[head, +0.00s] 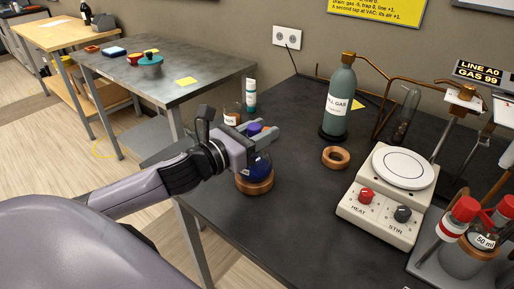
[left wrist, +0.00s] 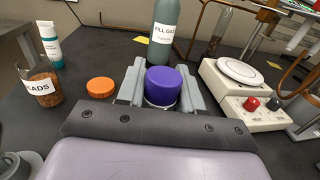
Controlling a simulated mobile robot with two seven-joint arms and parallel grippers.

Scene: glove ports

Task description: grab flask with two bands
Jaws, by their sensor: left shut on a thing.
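A round dark blue flask (head: 260,164) with a purple cap (left wrist: 162,86) sits in a brown cork ring (head: 255,184) near the left edge of the dark bench. My left gripper (head: 262,137) comes in from the left and is shut on the flask near its neck, just below the cap. In the left wrist view the cap stands between the two grey fingers. Bands on the flask cannot be made out; the gripper covers its upper part. My right gripper is not in view.
A fill gas bottle (head: 339,103), an empty cork ring (head: 336,157) and a hotplate (head: 380,216) lie to the right. Bare bench lies in front.

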